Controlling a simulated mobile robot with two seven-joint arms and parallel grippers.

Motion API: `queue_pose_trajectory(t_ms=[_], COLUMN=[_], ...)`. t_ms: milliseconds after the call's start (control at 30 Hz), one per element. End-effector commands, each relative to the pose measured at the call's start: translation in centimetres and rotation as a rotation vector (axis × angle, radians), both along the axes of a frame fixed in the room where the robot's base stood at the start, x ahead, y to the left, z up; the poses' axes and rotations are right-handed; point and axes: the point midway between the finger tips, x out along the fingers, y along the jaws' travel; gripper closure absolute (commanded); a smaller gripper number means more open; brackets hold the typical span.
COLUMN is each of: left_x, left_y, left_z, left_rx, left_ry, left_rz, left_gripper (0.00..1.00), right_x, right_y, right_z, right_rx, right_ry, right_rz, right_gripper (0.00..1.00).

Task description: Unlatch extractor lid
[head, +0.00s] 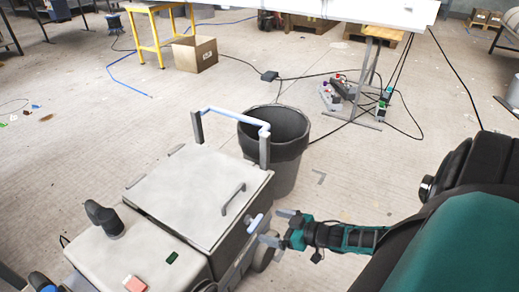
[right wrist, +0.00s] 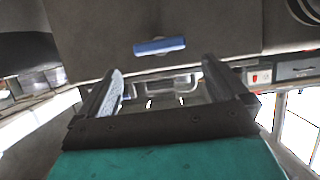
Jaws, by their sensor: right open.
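The extractor is a pale grey box in the head view; its lid (head: 195,185) lies shut, with a grey bar handle (head: 231,198) on top. A small light-blue latch (head: 255,222) sticks out from the extractor's side just below the lid edge. It also shows in the right wrist view as a blue bar (right wrist: 159,46) on a dark panel. My right gripper (head: 277,227) is open and empty beside the latch, with a small gap between them. In the right wrist view its two fingers (right wrist: 163,78) point toward the panel, the latch beyond and between them.
A dark bin (head: 288,160) stands behind the extractor, close to its light-blue push handle (head: 233,115). A dark fitting (head: 105,220) and a pink block (head: 134,284) are on the extractor's front part. Cables cross the floor farther back. Open floor lies right of the bin.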

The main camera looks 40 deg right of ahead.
Motion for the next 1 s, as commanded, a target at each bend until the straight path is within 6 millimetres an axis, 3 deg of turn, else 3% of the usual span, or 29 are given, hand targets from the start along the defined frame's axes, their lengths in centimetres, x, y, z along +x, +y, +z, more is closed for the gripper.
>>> queue_pose_trajectory(t_ms=[100,300,733,1000], left_x=[0.1,0.3,0.7,0.7], left_y=[-0.4,-1.1,-1.1,-1.0], left_z=[-0.9,-1.1,-0.6,-0.6], left_rx=[-0.006,-0.02,-0.022,-0.021], left_ry=[0.0,-0.001,-0.01,-0.011], left_rz=[-0.008,-0.015,-0.016,-0.013], left_gripper=[0.28,0.28,0.28,0.28], right_x=[2.3,4.6,5.4,5.4], right_y=[0.7,1.3,1.6,1.6], right_z=[-1.3,-2.2,-2.4,-2.4], right_rx=[0.0,0.0,0.0,0.0], right_ry=[-0.003,-0.001,0.001,0.001], right_rz=[0.0,0.0,0.0,0.0], right_gripper=[0.0,0.0,0.0,0.26])
